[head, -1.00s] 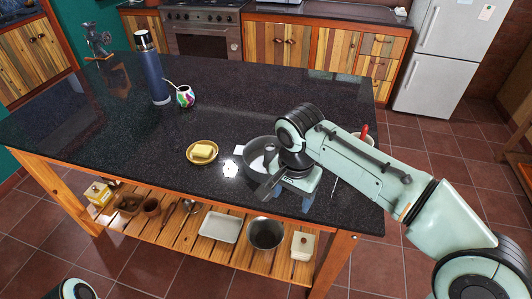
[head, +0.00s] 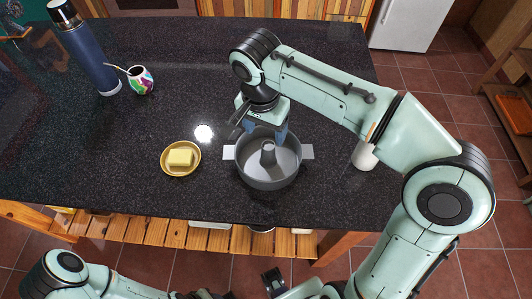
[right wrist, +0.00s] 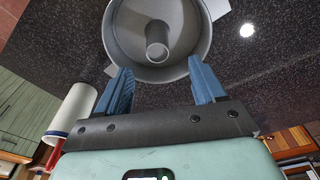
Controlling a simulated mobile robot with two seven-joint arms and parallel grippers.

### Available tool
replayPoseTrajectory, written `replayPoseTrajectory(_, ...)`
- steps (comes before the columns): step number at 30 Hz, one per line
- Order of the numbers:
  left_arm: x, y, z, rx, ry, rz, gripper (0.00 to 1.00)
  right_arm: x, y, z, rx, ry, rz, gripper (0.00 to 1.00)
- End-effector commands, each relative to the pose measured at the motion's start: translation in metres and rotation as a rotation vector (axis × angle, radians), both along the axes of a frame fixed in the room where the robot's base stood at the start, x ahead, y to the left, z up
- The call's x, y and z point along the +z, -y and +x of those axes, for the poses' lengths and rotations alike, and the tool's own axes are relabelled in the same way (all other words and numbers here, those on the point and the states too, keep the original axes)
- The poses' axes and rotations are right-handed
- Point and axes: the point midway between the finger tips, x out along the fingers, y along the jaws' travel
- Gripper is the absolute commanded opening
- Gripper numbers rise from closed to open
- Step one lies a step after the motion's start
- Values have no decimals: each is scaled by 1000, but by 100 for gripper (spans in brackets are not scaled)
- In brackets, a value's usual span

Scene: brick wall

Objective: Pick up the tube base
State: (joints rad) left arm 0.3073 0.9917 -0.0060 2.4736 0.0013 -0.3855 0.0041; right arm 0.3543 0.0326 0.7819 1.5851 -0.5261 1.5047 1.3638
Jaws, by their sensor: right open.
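A grey round pan with two side handles (head: 268,180) stands on the dark counter. The tube base shows as the upright central tube (head: 268,154) and the floor around it inside the pan's wall. In the right wrist view the tube (right wrist: 157,46) stands in the middle of the pan (right wrist: 118,38), ahead of the fingers. My right gripper (head: 265,131) is open and empty, its blue fingers apart at the pan's far rim, short of the tube. I cannot tell whether they touch the rim.
A yellow dish (head: 167,168) with butter (head: 180,157) sits left of the pan. A white container (head: 365,155) with utensils stands to the right. A blue flask (head: 88,50) and a colourful cup (head: 141,80) stand further left. The counter between is clear.

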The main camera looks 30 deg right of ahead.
Motion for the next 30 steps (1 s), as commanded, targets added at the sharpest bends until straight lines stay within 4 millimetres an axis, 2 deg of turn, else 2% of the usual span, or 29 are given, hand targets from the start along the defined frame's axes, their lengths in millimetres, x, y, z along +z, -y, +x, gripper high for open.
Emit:
replayPoseTrajectory(1,-5,0,-2,0,-2,0,43,-13,2,0,-2,-5,-2,69)
replayPoseTrajectory(3,-7,0,-3,0,-3,0,43,-25,3,1,-1,-4,-1,69)
replayPoseTrajectory(11,-10,0,-4,0,-4,0,43,-44,5,2,0,-1,-1,69)
replayPoseTrajectory(19,-16,0,-6,0,-7,0,43,-82,10,0,-1,-3,1,69)
replayPoseTrajectory(23,-16,0,-6,0,-7,0,43,-91,10,1,-1,0,0,69)
replayPoseTrajectory(29,-16,0,-6,0,-7,0,43,-91,10,2,0,2,1,69)
replayPoseTrajectory(30,-16,0,-6,0,-7,0,43,-91,10,2,0,2,1,63)
